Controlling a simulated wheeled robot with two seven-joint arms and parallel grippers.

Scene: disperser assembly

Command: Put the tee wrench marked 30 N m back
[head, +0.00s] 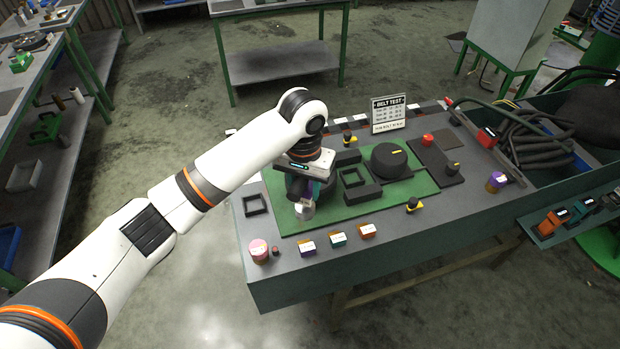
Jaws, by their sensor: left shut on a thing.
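My left gripper (308,182) is over the left part of the green mat (290,222) on the workbench, pointing down. It is shut on a tool with a purple part and a pale metal lower end (305,211). The gripper hides much of this tool, and I cannot read any mark on it, so I cannot tell for sure that it is the tee wrench. The lower end is low over the mat; I cannot tell whether it touches. My right gripper is not in view.
A black square frame (256,205) is left of the mat, a pink-topped cylinder (259,251) at the front left. A black round part (392,160) and yellow-topped pieces (414,205) lie right. A "BELT TEST" sign (388,113) stands behind. Coloured tools (553,222) sit on a right-hand shelf.

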